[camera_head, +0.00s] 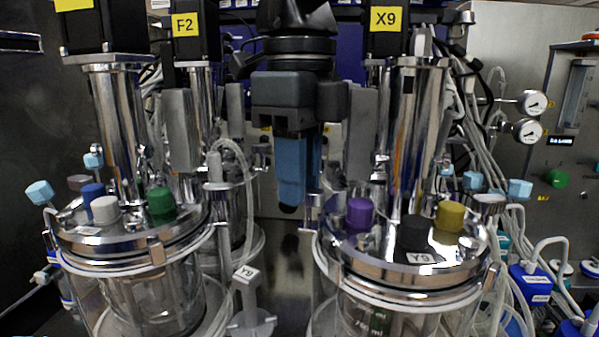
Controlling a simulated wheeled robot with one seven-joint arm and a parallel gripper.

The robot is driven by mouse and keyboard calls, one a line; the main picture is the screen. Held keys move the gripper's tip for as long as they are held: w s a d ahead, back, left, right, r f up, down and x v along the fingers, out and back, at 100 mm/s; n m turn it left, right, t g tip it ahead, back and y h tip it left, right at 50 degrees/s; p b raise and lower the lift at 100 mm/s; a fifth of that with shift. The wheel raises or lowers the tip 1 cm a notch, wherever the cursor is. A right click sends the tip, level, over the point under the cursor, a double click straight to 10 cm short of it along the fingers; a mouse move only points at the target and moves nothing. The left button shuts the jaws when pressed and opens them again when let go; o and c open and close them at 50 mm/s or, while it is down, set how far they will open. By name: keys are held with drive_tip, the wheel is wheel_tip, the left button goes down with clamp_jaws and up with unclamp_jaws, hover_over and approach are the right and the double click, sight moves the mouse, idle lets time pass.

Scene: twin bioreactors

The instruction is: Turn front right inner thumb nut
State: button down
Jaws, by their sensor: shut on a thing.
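My gripper (292,205) points down between the two front vessels, its blue fingers closed together. The fingertips are at the left edge of the front right vessel's steel lid (372,262). A metal clamp post (313,213) stands at that edge, right beside the fingers. The front right inner thumb nut belongs at this spot and is mostly hidden by the fingers, so its angle cannot be seen. The outer thumb nut (490,203) of the same lid shows at its right edge.
The right lid carries purple (359,213), black (413,232) and yellow (450,216) caps. The front left vessel lid (130,240) has blue, white and green caps. Tubing (232,160) loops left of my gripper. Steel columns (418,135) rise close on both sides.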

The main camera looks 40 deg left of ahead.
drive_tip(key=c, duration=1)
unclamp_jaws()
drive_tip(key=shift+o, duration=0.2)
drive_tip(key=shift+r+b, duration=0.5)
drive_tip(key=shift+r, duration=3.4)
drive_tip(key=shift+s, duration=0.1)
